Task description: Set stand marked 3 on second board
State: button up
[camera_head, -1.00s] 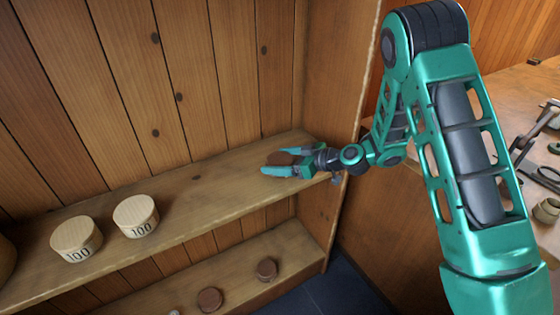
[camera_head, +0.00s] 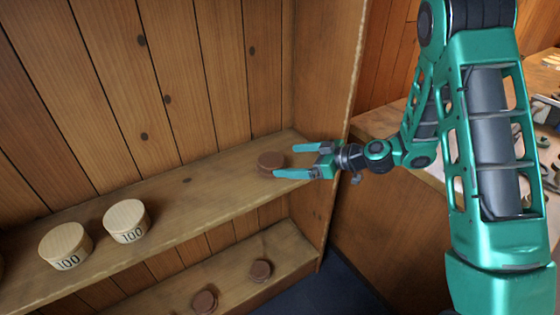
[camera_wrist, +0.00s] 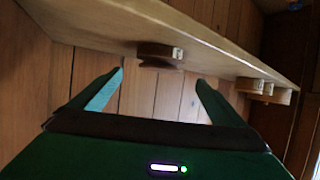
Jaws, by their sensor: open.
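A round brown stand (camera_head: 268,163) sits on the upper of the two boards in view (camera_head: 215,190), near its right end. My gripper (camera_head: 285,160) is open, just right of the stand, with fingertips close to its near side. In the wrist view the same stand (camera_wrist: 158,55) shows ahead between the open fingers (camera_wrist: 160,82), apart from the palm. That view looks upside down, with the board above the stand. A small pale label shows on the stand, too small to read.
Two pale round boxes marked 100, one at left (camera_head: 65,246) and one beside it (camera_head: 126,221), stand on the same board. Brown stands (camera_head: 260,270) sit on the lower board (camera_head: 228,282). The shelf's side wall (camera_head: 325,100) rises close behind my gripper. Board between boxes and stand is clear.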

jog(key=shift+v, duration=1.55)
jog(key=shift+s+d, duration=0.1)
jog(key=shift+d, duration=0.1)
jog(key=s+d+r+m+g+h, duration=0.25)
jog(key=s+d+m+h, duration=0.3)
jog(key=s+d, duration=0.75)
jog(key=s+d+r+m+g+h, duration=0.2)
jog(key=s+d+r+m+h, duration=0.4)
jog(key=s+d, duration=0.75)
jog(key=s+d+m+g, duration=0.2)
jog(key=s+d+m, duration=0.3)
jog(key=s+m, duration=0.2)
jog(key=shift+s+d+r, duration=0.2)
jog(key=shift+s+r, duration=0.2)
jog(key=shift+s, duration=0.8)
